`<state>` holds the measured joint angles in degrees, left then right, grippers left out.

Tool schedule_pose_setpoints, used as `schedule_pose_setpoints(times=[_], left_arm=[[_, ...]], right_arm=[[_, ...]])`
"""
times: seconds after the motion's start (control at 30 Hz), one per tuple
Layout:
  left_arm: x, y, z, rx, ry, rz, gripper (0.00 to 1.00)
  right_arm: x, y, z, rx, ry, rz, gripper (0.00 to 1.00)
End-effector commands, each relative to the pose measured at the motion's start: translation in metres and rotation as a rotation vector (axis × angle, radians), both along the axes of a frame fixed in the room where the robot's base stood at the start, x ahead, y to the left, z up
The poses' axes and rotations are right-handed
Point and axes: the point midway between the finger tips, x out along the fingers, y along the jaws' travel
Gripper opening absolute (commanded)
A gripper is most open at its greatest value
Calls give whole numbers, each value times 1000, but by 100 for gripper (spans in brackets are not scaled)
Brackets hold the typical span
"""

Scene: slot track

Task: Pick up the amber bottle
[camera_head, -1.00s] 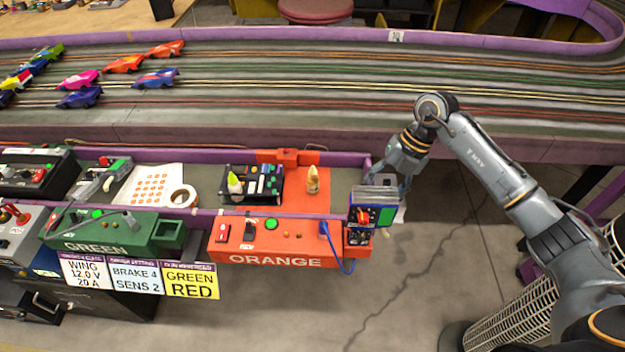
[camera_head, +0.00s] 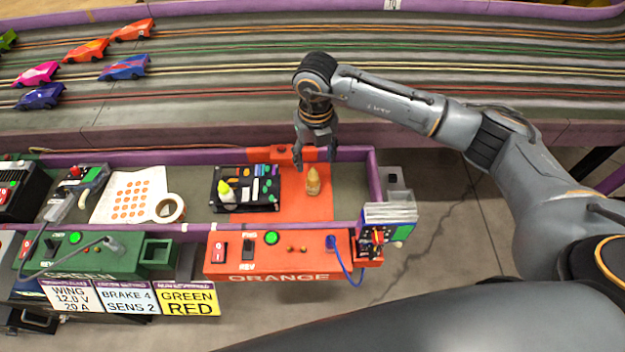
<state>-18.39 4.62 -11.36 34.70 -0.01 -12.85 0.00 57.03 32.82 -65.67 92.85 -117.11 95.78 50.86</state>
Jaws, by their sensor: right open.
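The amber bottle (camera_head: 313,182) stands upright on the orange mat (camera_head: 300,208) inside the purple-edged tray. It is small, with a pale, narrow top. My right gripper (camera_head: 314,164) points down just behind and above the bottle, near the tray's back edge. Its fingers are open and nothing is between them. From this view I cannot tell the exact gap between the fingers and the bottle. My left gripper is not in the picture.
A black tool tray (camera_head: 246,188) with a yellow-green bottle (camera_head: 226,192) lies left of the amber bottle. The orange control box (camera_head: 270,258) is in front. A card holder (camera_head: 386,226) stands at the right corner. A tape roll (camera_head: 170,208) lies further left.

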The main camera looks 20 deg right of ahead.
Motion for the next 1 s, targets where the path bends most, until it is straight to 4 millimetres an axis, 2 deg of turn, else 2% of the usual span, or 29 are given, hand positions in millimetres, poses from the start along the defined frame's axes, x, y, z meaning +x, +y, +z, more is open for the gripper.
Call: schedule_pose_setpoints(times=[0.13, 0.27, 0.4, 0.6, 0.9, 1.0], left_arm=[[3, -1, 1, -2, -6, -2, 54], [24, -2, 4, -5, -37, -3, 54], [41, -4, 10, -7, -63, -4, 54], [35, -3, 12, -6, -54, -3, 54], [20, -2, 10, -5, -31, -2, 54], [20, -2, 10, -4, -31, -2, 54]], right_arm=[[0, 0, -19, 1, 1, 0, 59], [0, 1, -26, 1, 1, 0, 59], [1, 3, -44, 0, 4, -1, 59], [3, 4, -71, 1, 2, -1, 59], [4, 4, -75, 2, -1, 0, 59], [4, 4, -75, 2, -1, 0, 38]])
